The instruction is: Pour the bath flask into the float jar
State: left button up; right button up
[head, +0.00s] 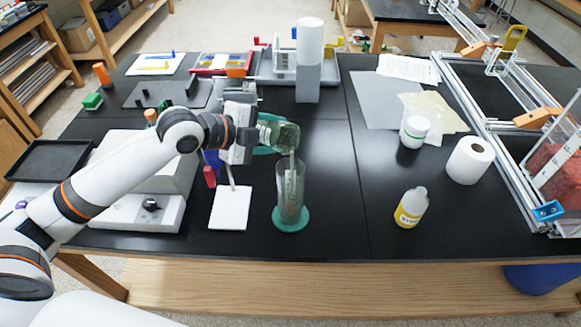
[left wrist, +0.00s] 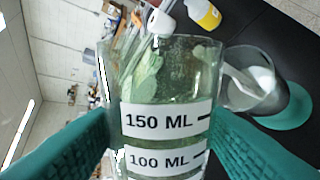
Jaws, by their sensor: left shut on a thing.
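My left gripper (head: 262,137) is shut on the bath flask (head: 281,134), a greenish clear glass vessel. The flask is tipped to the right, with its mouth just above the float jar (head: 290,190). The float jar is a tall clear cylinder standing upright on a round teal base. A thin pale streak runs from the flask's mouth down into the jar. In the left wrist view, the flask (left wrist: 165,85) shows 150 ML and 100 ML labels between my teal fingers. The jar (left wrist: 250,78) is beside its rim there. The liquid level in the jar is unclear. My right gripper is out of view.
A white pad (head: 230,208) lies left of the jar. A yellow-labelled bottle (head: 411,207), a white-capped jar (head: 414,131) and a paper roll (head: 469,160) stand to the right. A white cylinder on a grey block (head: 308,80) stands behind.

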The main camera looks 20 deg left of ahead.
pick_arm(q)
jog(key=shift+f+m+t+y, duration=0.3)
jog(key=shift+f+m+y, duration=0.05)
jog(key=shift+m+y, duration=0.15)
dwell(1.4)
jog(key=shift+s+d+r+m+y+p, duration=0.15)
jog(key=shift+d+r+m+y+p, duration=0.3)
jog(key=shift+p, duration=0.4)
dwell(0.6)
jog(key=shift+a+f, duration=0.1)
jog(key=shift+f, duration=0.1)
dwell(0.4)
jog(key=shift+a+f+n+h+b, duration=0.35)
jog(key=shift+f+b, duration=0.3)
jog(key=shift+b, duration=0.4)
jog(key=shift+r+n+h, duration=0.3)
jog(key=shift+r, duration=0.15)
jog(key=shift+r, duration=0.1)
